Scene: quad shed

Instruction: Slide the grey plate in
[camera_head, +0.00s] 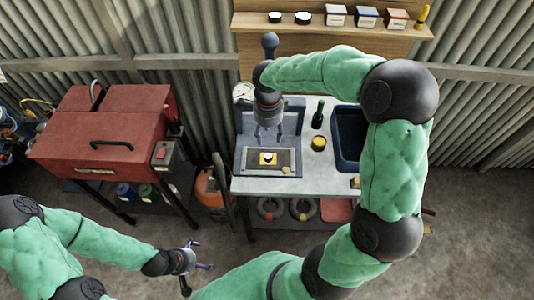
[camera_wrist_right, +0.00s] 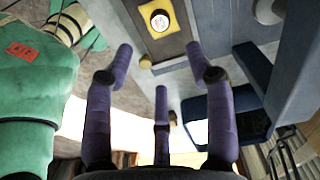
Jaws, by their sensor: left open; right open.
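The grey plate (camera_head: 285,158) lies flat in a blue-grey frame (camera_head: 240,168) on the bench, below the middle of the head view. A small yellow block with a round white top (camera_head: 268,158) sits on it. The plate also shows at the top of the right wrist view (camera_wrist_right: 176,43). My right gripper (camera_head: 268,137) points down from above, just behind the plate in the head view. Its purple fingers are spread and empty, apart from the plate. My left gripper (camera_head: 201,256) is open and empty, low in front of the bench, away from the plate.
A green bottle (camera_head: 318,114), a yellow tin (camera_head: 318,143) and a dark blue bin (camera_head: 346,138) stand on the bench right of the plate. A red grill (camera_head: 105,135) stands at left. A wooden shelf (camera_head: 330,22) with small boxes hangs behind.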

